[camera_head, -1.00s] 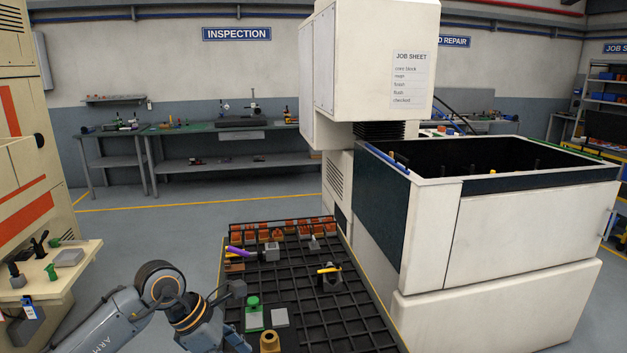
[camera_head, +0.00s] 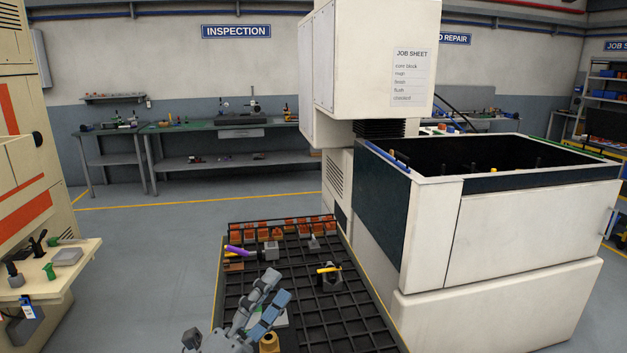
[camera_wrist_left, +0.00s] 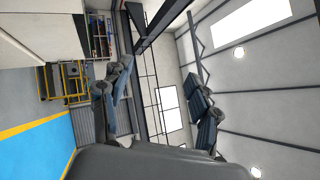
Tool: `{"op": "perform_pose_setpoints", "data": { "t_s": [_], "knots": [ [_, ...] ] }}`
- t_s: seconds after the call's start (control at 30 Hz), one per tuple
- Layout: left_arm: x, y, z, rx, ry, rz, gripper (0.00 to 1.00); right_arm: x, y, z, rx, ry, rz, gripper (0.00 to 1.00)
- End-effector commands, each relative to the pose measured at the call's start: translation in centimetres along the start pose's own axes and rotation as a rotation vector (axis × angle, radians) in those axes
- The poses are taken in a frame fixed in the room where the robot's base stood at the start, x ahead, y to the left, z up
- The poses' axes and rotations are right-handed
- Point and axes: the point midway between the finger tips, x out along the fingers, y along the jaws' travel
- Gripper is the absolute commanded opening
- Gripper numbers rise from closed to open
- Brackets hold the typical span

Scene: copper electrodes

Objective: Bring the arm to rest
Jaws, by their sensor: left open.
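My left gripper (camera_head: 279,285) is at the bottom of the head view, over the near part of the black grid-topped bench (camera_head: 325,328). Its two fingers point up and to the right, apart, with nothing between them. The left wrist view shows the same open fingers (camera_wrist_left: 160,82) against the ceiling and far wall. The gripper hides most of a pale plate and a green-topped piece on the bench. A brass part (camera_head: 269,342) stands just right of the gripper. My right gripper is not in view.
Orange holders (camera_head: 290,226) line the bench's back edge. A grey block with a purple piece (camera_head: 240,251) and a dark holder with a yellow piece (camera_head: 329,270) stand mid-bench. A large white machine (camera_head: 505,240) borders the right; a beige machine's shelf (camera_head: 60,262) is left.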

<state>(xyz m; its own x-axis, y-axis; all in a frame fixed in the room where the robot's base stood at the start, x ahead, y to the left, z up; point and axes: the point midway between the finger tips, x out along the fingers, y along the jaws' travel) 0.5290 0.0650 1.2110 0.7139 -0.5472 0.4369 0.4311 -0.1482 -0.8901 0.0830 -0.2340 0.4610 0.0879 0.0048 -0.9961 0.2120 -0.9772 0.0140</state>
Motion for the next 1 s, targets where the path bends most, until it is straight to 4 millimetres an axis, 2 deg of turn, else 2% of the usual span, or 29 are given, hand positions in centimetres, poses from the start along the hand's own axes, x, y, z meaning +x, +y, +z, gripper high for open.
{"op": "perform_pose_setpoints", "data": {
  "t_s": [0.1, 0.17, 0.2, 0.27, 0.33, 0.4, 0.5, 0.6, 0.8, 0.93, 1.0],
  "knots": [
    [-3.9, 2.8, 4.3, -0.285, -0.309, 0.098, 0.62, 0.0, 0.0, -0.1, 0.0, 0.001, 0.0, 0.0],
    [-6.5, 4.8, 6.0, -0.421, -0.461, 0.159, 0.62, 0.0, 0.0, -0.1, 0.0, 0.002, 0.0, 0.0],
    [-8.5, 6.2, 6.8, -0.508, -0.561, 0.203, 0.62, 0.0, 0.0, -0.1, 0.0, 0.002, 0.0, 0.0],
    [-11.9, 8.5, 7.4, -0.638, -0.711, 0.277, 0.62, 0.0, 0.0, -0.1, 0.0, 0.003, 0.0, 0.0],
    [-16.4, 11.2, 7.2, -0.784, -0.882, 0.374, 0.62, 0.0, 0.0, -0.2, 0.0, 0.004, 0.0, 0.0],
    [-21.0, 13.5, 6.1, -0.917, -1.045, 0.478, 0.62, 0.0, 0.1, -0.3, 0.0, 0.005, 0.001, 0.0],
    [-26.5, 15.5, 3.7, -1.065, -1.233, 0.614, 0.62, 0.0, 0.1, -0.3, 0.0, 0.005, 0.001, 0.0],
    [-30.9, 16.4, 1.0, -1.17, -1.376, 0.732, 0.62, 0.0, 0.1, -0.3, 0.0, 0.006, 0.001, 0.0],
    [-37.4, 16.4, -4.1, -1.313, -1.587, 0.935, 0.62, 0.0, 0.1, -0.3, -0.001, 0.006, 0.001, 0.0],
    [-40.7, 15.5, -7.3, -1.379, -1.698, 1.059, 0.62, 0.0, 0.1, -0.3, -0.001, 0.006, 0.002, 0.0],
    [-41.0, 17.4, -7.2, -1.375, -1.703, 1.067, 0.62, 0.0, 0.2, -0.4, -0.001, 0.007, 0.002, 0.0]
  ]
}}
